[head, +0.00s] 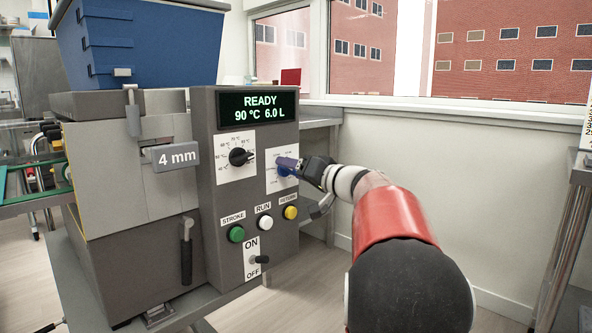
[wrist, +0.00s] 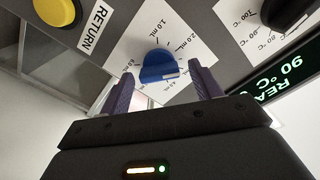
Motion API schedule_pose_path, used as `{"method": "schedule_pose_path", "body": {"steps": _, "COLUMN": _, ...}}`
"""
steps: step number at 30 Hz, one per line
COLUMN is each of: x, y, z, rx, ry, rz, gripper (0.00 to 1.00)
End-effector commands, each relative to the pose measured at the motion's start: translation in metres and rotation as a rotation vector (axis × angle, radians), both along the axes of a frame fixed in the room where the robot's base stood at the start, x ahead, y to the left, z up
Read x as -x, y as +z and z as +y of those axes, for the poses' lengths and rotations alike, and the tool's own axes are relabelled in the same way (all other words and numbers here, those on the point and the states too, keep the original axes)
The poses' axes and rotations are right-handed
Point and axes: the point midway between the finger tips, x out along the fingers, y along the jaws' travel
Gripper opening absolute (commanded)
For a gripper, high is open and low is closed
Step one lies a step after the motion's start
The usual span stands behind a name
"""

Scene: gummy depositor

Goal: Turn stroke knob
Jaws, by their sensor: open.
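The stroke knob (wrist: 158,66) is blue and sits on a white dial plate marked in mL in the wrist view. In the head view a bit of the blue knob (head: 284,171) shows beside my gripper (head: 290,163), which partly hides it and its plate. In the wrist view my gripper (wrist: 160,88) is open, with one purple finger on each side of the knob. The knob lies at or just past the fingertips, between them. I cannot tell whether either finger touches it.
The grey panel (head: 208,205) also carries a black temperature knob (head: 240,157), a display (head: 258,106) reading READY 90 °C 6.0 L, green (head: 236,234), white (head: 265,222) and yellow (head: 290,212) buttons, and an ON/OFF switch (head: 259,259). A blue hopper (head: 140,45) stands on top.

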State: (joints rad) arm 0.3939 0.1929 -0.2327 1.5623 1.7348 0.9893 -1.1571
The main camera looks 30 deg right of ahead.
Motion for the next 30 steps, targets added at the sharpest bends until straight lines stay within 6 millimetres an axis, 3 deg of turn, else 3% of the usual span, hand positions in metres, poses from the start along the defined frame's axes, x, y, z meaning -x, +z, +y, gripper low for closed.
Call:
{"method": "schedule_pose_path", "body": {"steps": 2, "x": 0.0001, "y": 0.0000, "z": 0.0000, "rx": 0.000, "ry": 0.000, "rz": 0.000, "gripper": 0.64}}
{"method": "schedule_pose_path", "body": {"steps": 13, "x": 0.0004, "y": -0.0001, "z": -0.0002, "rx": 0.000, "ry": 0.000, "rz": 0.000, "gripper": 0.19}}
{"method": "schedule_pose_path", "body": {"steps": 23, "x": 0.0005, "y": -0.0011, "z": -0.0005, "rx": -0.050, "ry": 0.000, "rz": 0.018, "gripper": 0.19}}
{"method": "schedule_pose_path", "body": {"steps": 30, "x": 0.0005, "y": -0.0021, "z": -0.0017, "rx": -0.196, "ry": -0.001, "rz": 0.069, "gripper": 0.19}}
